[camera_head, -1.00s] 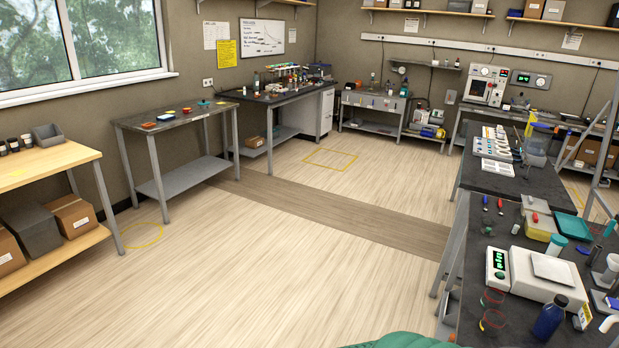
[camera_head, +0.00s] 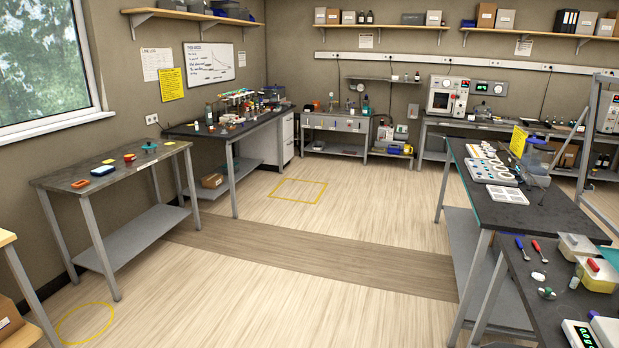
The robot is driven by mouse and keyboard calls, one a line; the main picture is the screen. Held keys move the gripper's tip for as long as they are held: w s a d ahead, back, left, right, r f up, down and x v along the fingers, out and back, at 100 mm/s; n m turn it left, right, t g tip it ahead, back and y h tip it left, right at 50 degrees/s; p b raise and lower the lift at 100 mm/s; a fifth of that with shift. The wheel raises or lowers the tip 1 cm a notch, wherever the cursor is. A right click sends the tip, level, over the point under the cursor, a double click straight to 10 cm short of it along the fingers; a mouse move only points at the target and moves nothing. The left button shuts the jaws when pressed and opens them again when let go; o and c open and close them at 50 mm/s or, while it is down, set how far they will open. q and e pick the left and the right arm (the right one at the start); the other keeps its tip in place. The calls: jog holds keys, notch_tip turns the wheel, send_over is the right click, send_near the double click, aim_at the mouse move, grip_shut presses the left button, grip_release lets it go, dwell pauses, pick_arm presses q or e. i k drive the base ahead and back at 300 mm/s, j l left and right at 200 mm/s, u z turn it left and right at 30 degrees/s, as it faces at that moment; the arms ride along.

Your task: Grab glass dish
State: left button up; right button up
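I cannot pick out the glass dish for certain. Small round pale items and trays lie on the dark bench (camera_head: 540,212) at the right, too small to tell apart. A grey table (camera_head: 58,181) at the left bears a few small coloured items, among them a red one (camera_head: 130,157) and a teal one (camera_head: 149,147). Neither of my grippers shows in the head view.
Open wooden floor (camera_head: 270,285) lies ahead, crossed by a darker strip (camera_head: 320,257). A yellow square (camera_head: 298,191) is marked on it. A dark bench (camera_head: 220,141) with lab gear stands at the back left. A nearer bench (camera_head: 545,285) edges the right.

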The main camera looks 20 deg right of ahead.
aim_at(539, 275)
jog(key=i+l+z, duration=0.3)
jog(key=i+z, duration=0.15)
jog(key=i, duration=0.3)
jog(key=i+z, duration=0.4)
jog(key=i, duration=0.35)
jog(key=i+j+z, duration=0.25)
jog(key=i+z, duration=0.2)
jog(key=i, duration=0.3)
